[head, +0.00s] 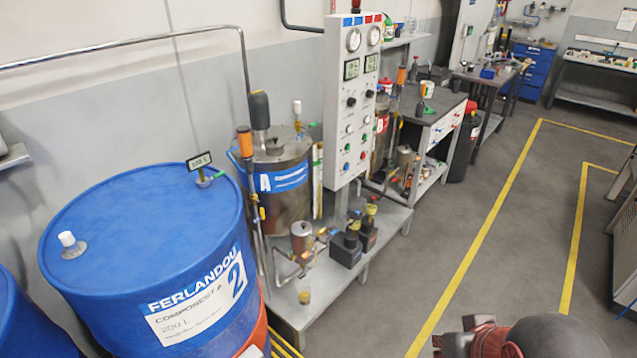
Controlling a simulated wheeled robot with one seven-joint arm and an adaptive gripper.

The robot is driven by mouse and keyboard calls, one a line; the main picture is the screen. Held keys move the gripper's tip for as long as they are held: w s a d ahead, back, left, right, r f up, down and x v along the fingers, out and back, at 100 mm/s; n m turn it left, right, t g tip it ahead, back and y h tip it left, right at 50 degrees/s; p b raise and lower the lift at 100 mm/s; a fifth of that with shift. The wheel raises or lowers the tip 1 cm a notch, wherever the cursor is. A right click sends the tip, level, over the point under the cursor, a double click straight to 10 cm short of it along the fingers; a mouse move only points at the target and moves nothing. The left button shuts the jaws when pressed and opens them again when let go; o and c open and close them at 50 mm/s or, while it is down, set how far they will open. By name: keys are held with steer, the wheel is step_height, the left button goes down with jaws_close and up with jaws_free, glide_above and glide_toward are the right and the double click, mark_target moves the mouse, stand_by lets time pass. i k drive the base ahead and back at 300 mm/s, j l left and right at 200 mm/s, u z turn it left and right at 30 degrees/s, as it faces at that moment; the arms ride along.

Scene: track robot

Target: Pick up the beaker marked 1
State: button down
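I cannot make out a beaker with a readable 1 in the head view. A small yellowish-brown cup (304,297) stands on the low metal platform below the pipework, with no mark that I can read. A white cup-like container with a green and orange pattern (427,89) stands on the grey workbench further back; its marking is too small to read. Part of what looks like my own arm shows at the bottom right edge. My gripper's fingers are not in view.
A large blue drum marked 2 (145,235) fills the left. Beside it stand a metal tank marked A (283,185) and a white control panel (352,100) above the low platform (385,240). The grey floor (470,285) with yellow lines is clear.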

mark_target(305, 292)
steer(key=i+j, duration=0.2)
steer(key=i+j+z, duration=0.1)
steer(key=j, duration=0.3)
steer(key=i+j, duration=0.25)
steer(key=j+z, duration=0.05)
